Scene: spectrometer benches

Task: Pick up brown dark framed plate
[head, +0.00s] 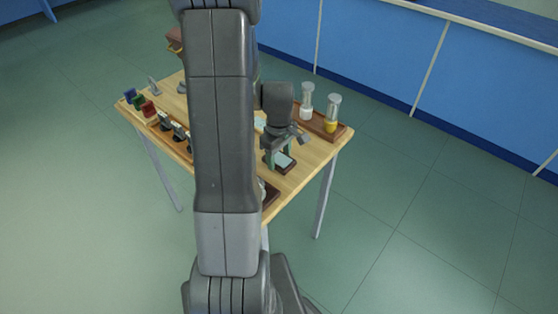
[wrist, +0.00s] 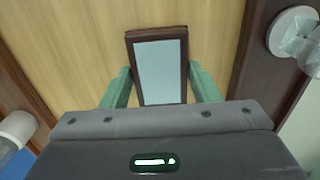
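The brown dark framed plate (wrist: 160,66) has a pale grey-blue face and lies on the light wood table in the wrist view. My gripper (wrist: 162,88) has its two green fingers apart, one on each side of the plate's lower half. Narrow gaps seem to show between the fingers and the frame, but I cannot tell whether either finger touches it. In the head view the plate (head: 284,162) lies near the table's right front edge, below my gripper (head: 278,150). The plate's near end is hidden behind the gripper body in the wrist view.
The wooden table (head: 312,152) is crowded. A brown tray (head: 312,122) holds a clear grey-topped jar (head: 307,100) and a yellow-based jar (head: 332,113) behind my gripper. Red, green and blue blocks (head: 148,108) stand at the left edge. My arm hides the table's middle.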

